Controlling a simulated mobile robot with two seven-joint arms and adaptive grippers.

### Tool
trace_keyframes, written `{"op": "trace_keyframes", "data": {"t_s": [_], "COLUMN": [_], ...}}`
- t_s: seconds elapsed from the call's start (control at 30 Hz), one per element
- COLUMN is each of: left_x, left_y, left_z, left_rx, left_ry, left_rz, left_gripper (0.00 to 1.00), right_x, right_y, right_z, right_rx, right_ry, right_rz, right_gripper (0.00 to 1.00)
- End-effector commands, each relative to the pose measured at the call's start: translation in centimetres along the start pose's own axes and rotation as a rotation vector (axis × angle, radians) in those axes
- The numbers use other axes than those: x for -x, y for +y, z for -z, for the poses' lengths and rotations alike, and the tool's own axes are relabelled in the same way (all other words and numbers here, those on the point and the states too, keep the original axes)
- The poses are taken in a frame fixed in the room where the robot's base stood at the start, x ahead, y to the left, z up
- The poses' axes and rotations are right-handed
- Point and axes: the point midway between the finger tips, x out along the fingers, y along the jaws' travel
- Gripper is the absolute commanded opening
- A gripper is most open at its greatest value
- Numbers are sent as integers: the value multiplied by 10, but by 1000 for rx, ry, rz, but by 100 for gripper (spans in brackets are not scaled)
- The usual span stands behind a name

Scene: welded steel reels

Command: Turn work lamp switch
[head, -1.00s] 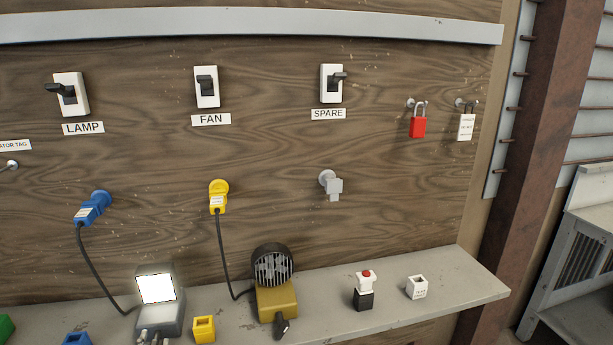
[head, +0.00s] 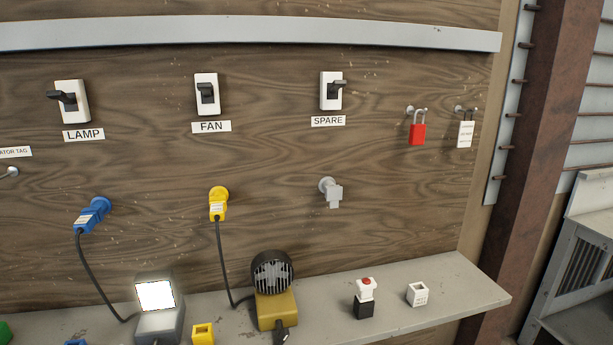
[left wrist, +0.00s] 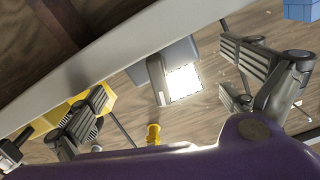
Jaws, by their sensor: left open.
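The LAMP switch (head: 69,100) is a white plate on the wooden panel, above its LAMP label (head: 84,134). Its black lever points to the left. The work lamp (head: 156,308) stands on the shelf below with its square face glowing white; it also shows in the left wrist view (left wrist: 184,83). A cord runs from it to a blue plug (head: 93,214) in the panel. My left gripper (left wrist: 165,92) shows only in the left wrist view, open and empty, its fingers apart with the lamp in view beyond them. My right gripper is not in view.
FAN (head: 207,94) and SPARE (head: 332,91) switches sit to the right. Below are a yellow plug (head: 218,204), a fan (head: 273,290) and small blocks on the grey shelf (head: 450,284). A red padlock (head: 417,132) hangs at right. A rail (head: 250,29) crosses above the switches.

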Motion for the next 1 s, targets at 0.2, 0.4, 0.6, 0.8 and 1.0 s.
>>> {"op": "trace_keyframes", "data": {"t_s": [0.2, 0.4, 0.6, 0.8, 1.0], "left_x": [20, 40, 60, 68, 69], "left_y": [-1, 0, 0, 0, 0], "left_z": [2, 3, 2, 1, 0], "left_rx": [1, 2, 2, 0, 0], "left_ry": [1, 2, 1, 1, 0], "left_rz": [0, 1, 1, 0, 0], "left_gripper": [100, 100, 100, 100, 100], "right_x": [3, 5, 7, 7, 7], "right_y": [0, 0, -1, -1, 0], "right_z": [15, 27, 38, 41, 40], "right_rx": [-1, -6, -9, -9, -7], "right_ry": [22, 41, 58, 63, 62], "right_rz": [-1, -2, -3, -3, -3], "right_gripper": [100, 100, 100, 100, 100]}}
